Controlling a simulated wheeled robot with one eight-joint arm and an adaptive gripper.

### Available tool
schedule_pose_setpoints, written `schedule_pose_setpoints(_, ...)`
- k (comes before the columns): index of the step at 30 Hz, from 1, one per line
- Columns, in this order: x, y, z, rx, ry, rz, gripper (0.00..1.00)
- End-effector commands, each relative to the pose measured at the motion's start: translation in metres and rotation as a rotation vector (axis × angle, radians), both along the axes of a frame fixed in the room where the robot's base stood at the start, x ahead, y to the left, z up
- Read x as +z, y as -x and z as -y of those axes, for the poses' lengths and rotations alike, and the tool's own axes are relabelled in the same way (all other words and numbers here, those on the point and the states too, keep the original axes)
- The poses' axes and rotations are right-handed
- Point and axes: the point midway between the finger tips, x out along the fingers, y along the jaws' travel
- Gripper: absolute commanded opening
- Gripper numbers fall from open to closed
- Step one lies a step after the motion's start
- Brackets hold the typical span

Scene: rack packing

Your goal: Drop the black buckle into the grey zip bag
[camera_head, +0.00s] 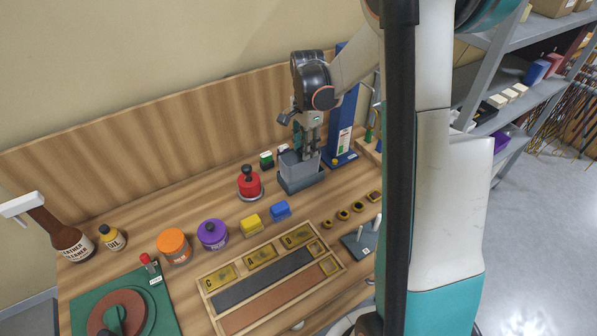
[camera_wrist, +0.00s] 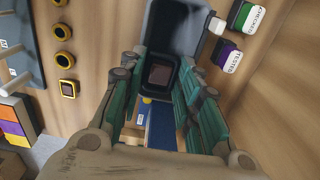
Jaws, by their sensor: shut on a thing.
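My gripper (camera_head: 309,154) points down over the grey zip bag (camera_head: 300,182), a box-shaped grey holder with an open top on the bench. In the wrist view my gripper (camera_wrist: 159,84) is shut on the black buckle (camera_wrist: 160,62), a small dark square frame held between the teal fingertips. The grey bag (camera_wrist: 182,18) shows just beyond the fingertips in that view. The buckle is hidden in the head view. I cannot tell whether it is above the bag's rim or within its opening.
A blue stand (camera_head: 346,120) rises close behind and right of the bag. Green and purple labelled blocks (camera_wrist: 234,36) lie near the bag. Several gold-rimmed rings (camera_head: 343,214) sit in front, beside a wooden tray (camera_head: 334,245).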

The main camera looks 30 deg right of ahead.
Motion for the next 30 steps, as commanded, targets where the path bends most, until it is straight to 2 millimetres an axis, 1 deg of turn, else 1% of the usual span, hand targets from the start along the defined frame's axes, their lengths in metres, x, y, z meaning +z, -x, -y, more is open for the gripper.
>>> schedule_pose_setpoints(6,0.0,0.0,0.0,0.0,0.0,0.0,0.13)
schedule_pose_setpoints(7,0.0,0.0,0.0,0.0,0.0,0.0,0.35)
schedule_pose_setpoints(8,0.0,0.0,0.0,0.0,0.0,0.0,0.42)
schedule_pose_setpoints(9,0.0,0.0,0.0,0.0,0.0,0.0,0.51)
schedule_pose_setpoints(10,0.0,0.0,0.0,0.0,0.0,0.0,0.54)
schedule_pose_setpoints(19,0.0,0.0,0.0,0.0,0.0,0.0,0.54)
schedule_pose_setpoints(22,0.005,0.0,0.0,0.0,0.0,0.0,0.54)
schedule_pose_setpoints(26,0.021,0.0,0.0,0.0,0.0,0.0,0.54)
schedule_pose_setpoints(30,0.049,0.0,0.0,0.0,0.0,0.0,0.54)
